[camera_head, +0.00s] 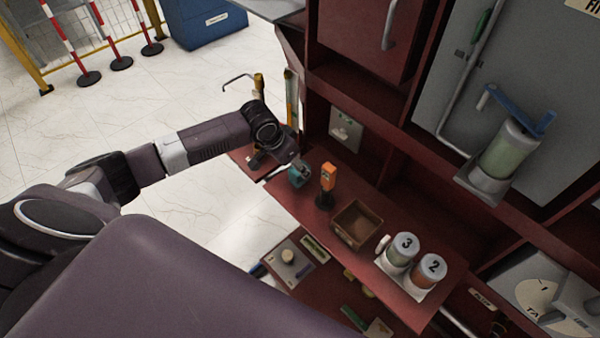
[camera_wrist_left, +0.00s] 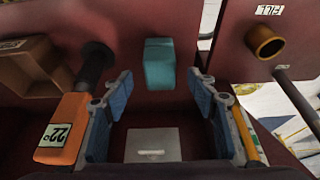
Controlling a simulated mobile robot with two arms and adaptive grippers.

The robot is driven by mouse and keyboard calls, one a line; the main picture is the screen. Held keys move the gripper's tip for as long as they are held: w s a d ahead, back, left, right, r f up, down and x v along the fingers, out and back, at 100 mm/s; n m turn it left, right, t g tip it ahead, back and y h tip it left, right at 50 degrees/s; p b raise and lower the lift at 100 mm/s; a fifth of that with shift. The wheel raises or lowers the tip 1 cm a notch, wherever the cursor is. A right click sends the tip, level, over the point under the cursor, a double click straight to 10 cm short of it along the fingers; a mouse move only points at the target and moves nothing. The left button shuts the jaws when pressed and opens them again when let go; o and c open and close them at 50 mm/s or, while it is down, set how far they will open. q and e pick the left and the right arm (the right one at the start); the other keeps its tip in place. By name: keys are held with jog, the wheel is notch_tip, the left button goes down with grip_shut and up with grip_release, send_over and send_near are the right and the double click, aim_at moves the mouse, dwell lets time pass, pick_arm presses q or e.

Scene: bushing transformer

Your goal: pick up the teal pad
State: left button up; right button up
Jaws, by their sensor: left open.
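The teal pad (camera_wrist_left: 159,64) is a small block on the dark red shelf. In the left wrist view it shows beyond the open fingers, near the middle of the gap, and nothing holds it. In the head view a small teal patch (camera_head: 299,177) shows at the tip of my left gripper (camera_head: 293,170); the gripper partly hides it there. My left gripper (camera_wrist_left: 160,92) is open, with its blue finger pads apart and nothing between them. My right gripper is not in view.
An orange tool (camera_wrist_left: 63,130) marked 22 stands close to the left finger; the head view shows it (camera_head: 328,178) beside the gripper. A brown open box (camera_head: 357,226) and numbered canisters (camera_head: 403,249) stand farther right. A grey panel plate (camera_head: 345,130) is on the cabinet wall behind.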

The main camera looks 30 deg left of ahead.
pick_arm(q)
jog(key=shift+p+x, duration=0.35)
jog(key=shift+x, duration=1.85)
jog(key=shift+w+r, duration=0.1)
jog(key=shift+w, duration=0.05)
jog(key=c, duration=1.2)
jog(key=shift+c, duration=0.2)
notch_tip(320, 180, up, 20)
jog(key=b, duration=0.2)
